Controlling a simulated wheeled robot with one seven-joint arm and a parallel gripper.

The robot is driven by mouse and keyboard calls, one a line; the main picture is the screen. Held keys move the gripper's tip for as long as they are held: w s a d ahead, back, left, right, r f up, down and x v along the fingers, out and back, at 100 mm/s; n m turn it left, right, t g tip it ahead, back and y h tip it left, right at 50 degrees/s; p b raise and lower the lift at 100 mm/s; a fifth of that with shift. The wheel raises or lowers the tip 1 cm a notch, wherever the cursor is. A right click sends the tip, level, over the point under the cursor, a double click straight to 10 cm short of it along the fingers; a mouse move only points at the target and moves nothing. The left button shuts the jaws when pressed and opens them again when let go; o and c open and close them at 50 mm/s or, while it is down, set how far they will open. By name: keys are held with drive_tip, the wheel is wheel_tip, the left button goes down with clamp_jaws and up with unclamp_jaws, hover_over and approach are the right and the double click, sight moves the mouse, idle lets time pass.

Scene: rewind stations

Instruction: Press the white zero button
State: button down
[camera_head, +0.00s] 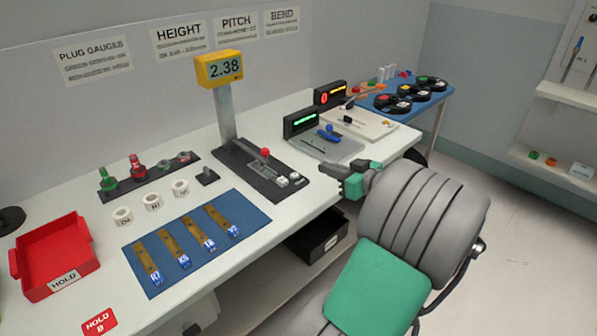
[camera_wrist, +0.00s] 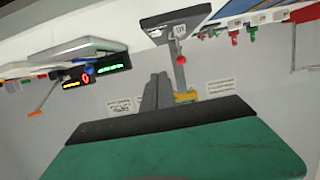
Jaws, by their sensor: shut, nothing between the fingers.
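The height gauge has a dark base (camera_head: 262,172) on the white bench, a post with a yellow display (camera_head: 219,69) reading 2.38, and a red-knobbed lever (camera_head: 264,152). Two small pale buttons sit at the base's front right end, one at the left (camera_head: 282,181) and one at the right (camera_head: 295,176); their markings are too small to read. My gripper (camera_head: 345,181) is shut and empty, to the right of the buttons and apart from them near the bench's front edge. In the wrist view, the gripper fingers (camera_wrist: 157,92) point toward the upside-down gauge base (camera_wrist: 176,20).
A grey tray with a green-lit display (camera_head: 302,121) stands behind my gripper. A blue mat (camera_head: 197,240) with several tagged strips, white rings (camera_head: 152,201) and a red HOLD bin (camera_head: 52,255) lie to the left. A black box (camera_head: 318,238) sits on the shelf below.

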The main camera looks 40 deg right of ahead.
drive_tip(key=w, duration=0.1)
hover_over(300, 181)
drive_tip(key=shift+s+f, duration=0.25)
drive_tip(key=shift+f, duration=0.9)
drive_tip(key=f, duration=0.3)
drive_tip(key=shift+w+d+f, duration=0.1)
drive_tip(key=shift+w+f, duration=0.2)
drive_tip(key=shift+f, duration=0.35)
